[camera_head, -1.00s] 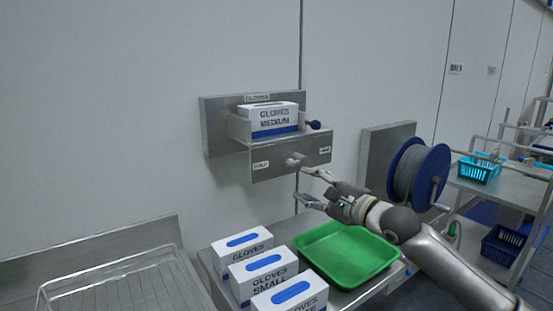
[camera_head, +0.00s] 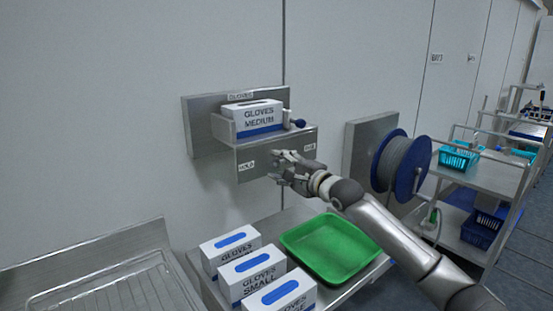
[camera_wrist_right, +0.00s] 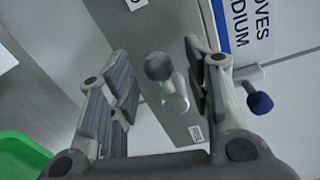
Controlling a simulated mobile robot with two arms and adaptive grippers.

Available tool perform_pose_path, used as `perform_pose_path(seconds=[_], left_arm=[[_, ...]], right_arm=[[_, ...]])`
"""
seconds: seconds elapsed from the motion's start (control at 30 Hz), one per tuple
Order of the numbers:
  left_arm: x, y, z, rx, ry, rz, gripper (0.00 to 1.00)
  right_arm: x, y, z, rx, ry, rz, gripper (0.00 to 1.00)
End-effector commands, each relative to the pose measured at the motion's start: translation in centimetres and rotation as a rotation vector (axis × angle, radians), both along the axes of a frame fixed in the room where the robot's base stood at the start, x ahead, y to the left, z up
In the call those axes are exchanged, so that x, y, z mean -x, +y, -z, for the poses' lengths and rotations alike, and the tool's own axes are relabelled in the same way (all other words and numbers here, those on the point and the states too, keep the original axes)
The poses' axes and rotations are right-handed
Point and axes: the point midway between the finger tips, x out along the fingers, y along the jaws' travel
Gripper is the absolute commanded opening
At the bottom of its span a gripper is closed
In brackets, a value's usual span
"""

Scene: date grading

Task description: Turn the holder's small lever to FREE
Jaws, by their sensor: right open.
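The glove holder (camera_head: 245,171) is a metal bracket on the wall with a box of medium gloves (camera_head: 259,116) in it. Its front plate has a label at the left that looks like HOLD (camera_head: 247,166) and a smaller one at the right (camera_head: 310,147), too small to read surely. My right gripper (camera_head: 277,166) is open in front of this plate and hides the small lever in the head view. In the right wrist view the lever's grey round knob (camera_wrist_right: 158,66) and pale stem lie between the open fingers, apparently not clamped. Its exact setting is unclear. My left gripper is out of view.
A blue-tipped pin (camera_wrist_right: 260,103) sticks out at the holder's right side. Below are a green tray (camera_head: 331,248) and several glove boxes (camera_head: 251,275). A hose reel (camera_head: 403,165) stands right of the holder, near my right arm.

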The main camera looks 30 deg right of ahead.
Motion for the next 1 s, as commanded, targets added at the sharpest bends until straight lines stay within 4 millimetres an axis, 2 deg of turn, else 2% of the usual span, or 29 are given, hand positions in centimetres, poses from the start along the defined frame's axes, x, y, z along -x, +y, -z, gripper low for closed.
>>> perform_pose_path(seconds=[0.2, 0.57, 0.93, 1.0], left_arm=[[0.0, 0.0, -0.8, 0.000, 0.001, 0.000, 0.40], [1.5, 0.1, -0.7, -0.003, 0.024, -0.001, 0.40], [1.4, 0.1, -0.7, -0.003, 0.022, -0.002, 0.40], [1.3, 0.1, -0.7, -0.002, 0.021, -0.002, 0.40]], right_arm=[[-1.9, 0.1, 0.0, -0.002, 0.000, 0.000, 0.46], [-2.3, 0.2, 0.2, 0.000, 0.001, 0.000, 0.46], [-2.3, 0.2, 0.2, 0.000, 0.001, 0.000, 0.01], [-2.3, 0.2, 0.2, -0.001, 0.001, 0.000, 0.00]])
